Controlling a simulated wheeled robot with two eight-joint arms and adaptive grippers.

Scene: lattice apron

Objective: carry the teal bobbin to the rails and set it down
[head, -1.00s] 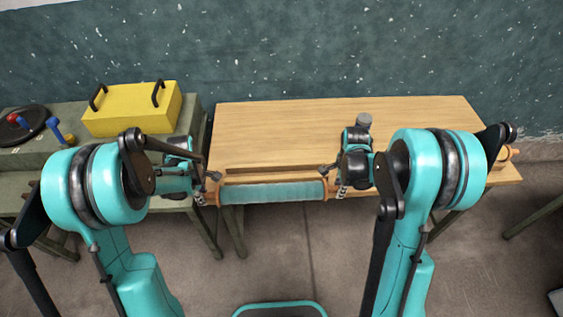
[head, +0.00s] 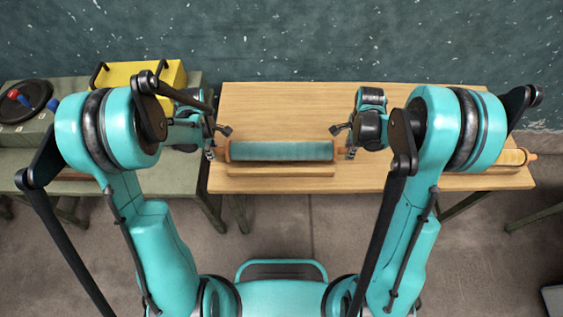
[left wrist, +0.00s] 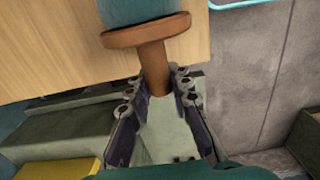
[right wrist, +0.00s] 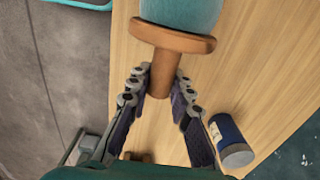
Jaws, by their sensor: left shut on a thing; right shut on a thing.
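The teal bobbin (head: 282,151) lies level across the front part of the wooden table (head: 290,110), in the head view. It has orange-brown end flanges and handles. My left gripper (head: 220,151) is shut on its left handle, which shows between the fingers in the left wrist view (left wrist: 155,72). My right gripper (head: 347,153) is shut on its right handle, also seen in the right wrist view (right wrist: 160,75). A wooden rail (head: 281,172) shows just in front of the bobbin. Any other rail is hidden, and I cannot tell whether the bobbin touches the rails.
A blue can with a grey end (right wrist: 230,140) stands near my right gripper. A second, yellowish bobbin (head: 510,157) lies at the table's right end. A yellow box (head: 145,76) stands on the green bench (head: 70,165) at left. The table's back middle is clear.

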